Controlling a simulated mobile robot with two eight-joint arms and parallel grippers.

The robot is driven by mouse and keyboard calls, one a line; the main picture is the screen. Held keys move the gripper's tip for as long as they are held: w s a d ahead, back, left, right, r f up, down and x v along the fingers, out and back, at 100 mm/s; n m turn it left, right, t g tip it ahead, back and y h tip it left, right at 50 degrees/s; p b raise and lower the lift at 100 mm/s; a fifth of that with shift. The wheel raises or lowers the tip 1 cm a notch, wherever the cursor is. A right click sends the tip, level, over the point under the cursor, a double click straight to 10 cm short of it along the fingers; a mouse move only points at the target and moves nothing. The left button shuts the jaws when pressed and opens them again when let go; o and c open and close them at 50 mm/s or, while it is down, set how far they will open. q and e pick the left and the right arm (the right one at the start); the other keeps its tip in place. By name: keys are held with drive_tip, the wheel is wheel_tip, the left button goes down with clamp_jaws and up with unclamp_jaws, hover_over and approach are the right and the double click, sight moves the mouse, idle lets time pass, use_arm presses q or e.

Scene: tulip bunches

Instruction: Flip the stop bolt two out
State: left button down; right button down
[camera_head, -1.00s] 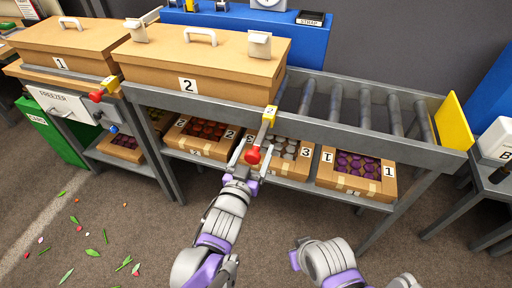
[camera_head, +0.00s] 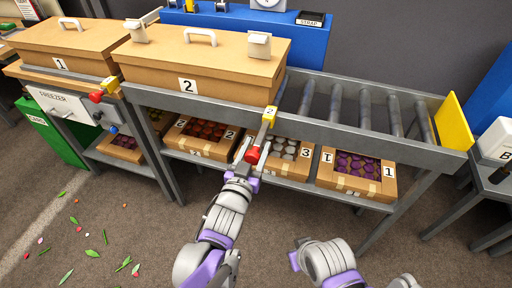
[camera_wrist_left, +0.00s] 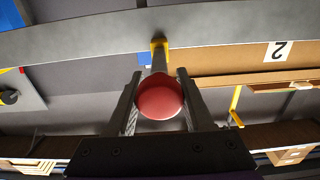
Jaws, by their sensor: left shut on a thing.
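Stop bolt two is a grey lever with a red ball knob (camera_head: 252,155), under a yellow bracket (camera_head: 270,114) marked 2 on the conveyor's front rail. The lever points down and toward me. My left gripper (camera_head: 251,157) is shut on the red knob, one finger on each side. In the left wrist view the knob (camera_wrist_left: 160,97) sits between the two dark fingers, with the lever running up to the yellow bracket (camera_wrist_left: 159,46).
Box 2 (camera_head: 205,57) stands on the conveyor left of the bracket; bare rollers (camera_head: 335,100) lie to its right, up to a yellow end plate (camera_head: 453,122). Another red-knobbed bolt (camera_head: 97,96) is near box 1 (camera_head: 62,46). Open flower boxes fill the shelf below.

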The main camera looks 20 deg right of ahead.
use_arm(q)
drive_tip(key=shift+v, duration=1.15)
drive_tip(key=shift+c, duration=1.7)
unclamp_jaws()
drive_tip(key=shift+s+a, duration=0.1)
drive_tip(key=shift+s, duration=0.05)
drive_tip(key=v, duration=1)
drive_tip(key=shift+s+a, duration=0.2)
drive_tip(key=shift+s, duration=0.05)
